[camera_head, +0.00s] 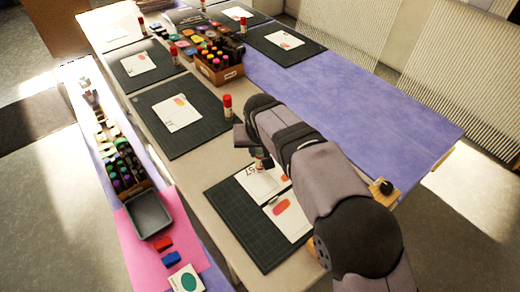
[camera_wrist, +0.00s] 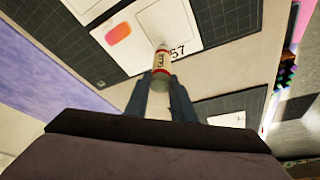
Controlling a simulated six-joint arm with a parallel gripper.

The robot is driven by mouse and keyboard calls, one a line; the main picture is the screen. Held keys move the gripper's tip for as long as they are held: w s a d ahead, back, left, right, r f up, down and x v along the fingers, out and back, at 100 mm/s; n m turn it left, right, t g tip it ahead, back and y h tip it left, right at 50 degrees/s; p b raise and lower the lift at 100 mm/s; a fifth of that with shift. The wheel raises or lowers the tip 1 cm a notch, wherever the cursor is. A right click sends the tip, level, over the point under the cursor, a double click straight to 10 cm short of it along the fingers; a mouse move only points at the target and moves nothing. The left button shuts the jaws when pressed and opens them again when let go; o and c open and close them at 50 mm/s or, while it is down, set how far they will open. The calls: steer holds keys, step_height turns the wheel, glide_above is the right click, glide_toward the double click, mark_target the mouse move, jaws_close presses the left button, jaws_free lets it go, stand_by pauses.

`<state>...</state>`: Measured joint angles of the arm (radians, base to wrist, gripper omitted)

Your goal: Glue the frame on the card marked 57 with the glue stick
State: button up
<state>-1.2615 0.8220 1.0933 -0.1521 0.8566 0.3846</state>
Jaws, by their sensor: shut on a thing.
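The card marked 57 (camera_head: 258,187) lies on a dark cutting mat (camera_head: 232,222) at the near end of the table. My gripper (camera_head: 262,158) is over the card and shut on a glue stick (camera_head: 259,164). In the wrist view the gripper (camera_wrist: 160,88) holds the red-and-white glue stick (camera_wrist: 161,66) with its pale tip towards the card, close to the number. I cannot tell whether the tip touches the card.
A second card (camera_head: 295,224) lies beside it on the same mat. A capped glue stick (camera_head: 228,106) stands by the neighbouring mat. A cardboard box (camera_head: 228,75) of pens and stamps stands further back. A grey tray (camera_head: 148,214) lies to the left. The purple surface (camera_head: 340,105) is mostly clear.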

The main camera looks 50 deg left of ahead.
steer(key=shift+f, duration=0.6)
stand_by(1.0)
steer(key=shift+d, duration=0.1)
steer(key=shift+d+b, duration=0.55)
steer(key=shift+d, duration=0.1)
steer(key=shift+d+f+b, duration=0.1)
steer(key=shift+d+b, duration=0.4)
steer(key=shift+d, duration=0.3)
steer(key=shift+d, duration=0.2)
steer(key=shift+d+b, duration=0.3)
steer(key=shift+d, duration=0.35)
steer(key=shift+d, duration=0.2)
